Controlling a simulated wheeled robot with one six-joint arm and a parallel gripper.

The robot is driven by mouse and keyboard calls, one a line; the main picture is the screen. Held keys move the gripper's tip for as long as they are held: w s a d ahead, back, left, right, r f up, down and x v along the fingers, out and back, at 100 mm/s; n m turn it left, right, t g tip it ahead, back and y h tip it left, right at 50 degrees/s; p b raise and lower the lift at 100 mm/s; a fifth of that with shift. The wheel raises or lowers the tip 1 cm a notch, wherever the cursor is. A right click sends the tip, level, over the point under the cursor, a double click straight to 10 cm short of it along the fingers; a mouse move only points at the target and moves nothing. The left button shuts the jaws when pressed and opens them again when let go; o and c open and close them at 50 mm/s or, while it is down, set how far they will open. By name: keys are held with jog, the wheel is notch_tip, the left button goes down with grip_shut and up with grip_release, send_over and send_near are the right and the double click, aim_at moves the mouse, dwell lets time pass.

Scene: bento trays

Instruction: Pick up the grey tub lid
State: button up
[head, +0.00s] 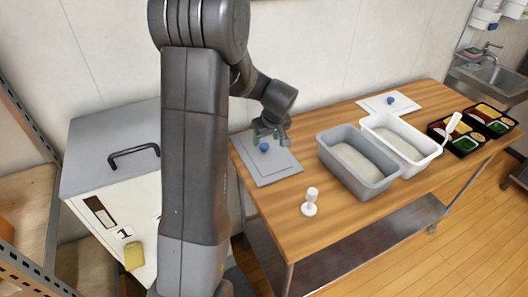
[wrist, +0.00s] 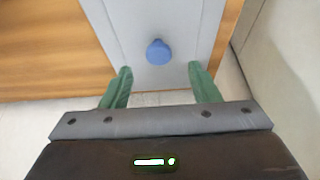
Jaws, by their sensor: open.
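The grey tub lid (head: 272,168) lies flat on the left end of the wooden table, with a blue knob (head: 264,147) on top. In the wrist view the lid (wrist: 190,22) is at the top centre and its blue knob (wrist: 159,52) sits ahead of and between my fingers. My gripper (head: 268,135) is over the lid in the head view. In the wrist view my gripper's green fingers (wrist: 159,86) are spread apart with nothing between them. My gripper hides part of the lid's far side in the head view.
A grey tub (head: 375,180) and a white tub (head: 430,151) stand open on the table (head: 300,236). A white lid with a blue knob (head: 390,99) lies behind them. A white stamp-like tool (head: 310,202) stands in front. Black bento trays (head: 464,146) are at the right end.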

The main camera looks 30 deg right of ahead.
aim_at(264, 145)
jog(key=shift+p+x, duration=0.55)
jog(key=shift+x, duration=1.7)
jog(key=shift+d, duration=0.1)
jog(key=c, duration=1.1)
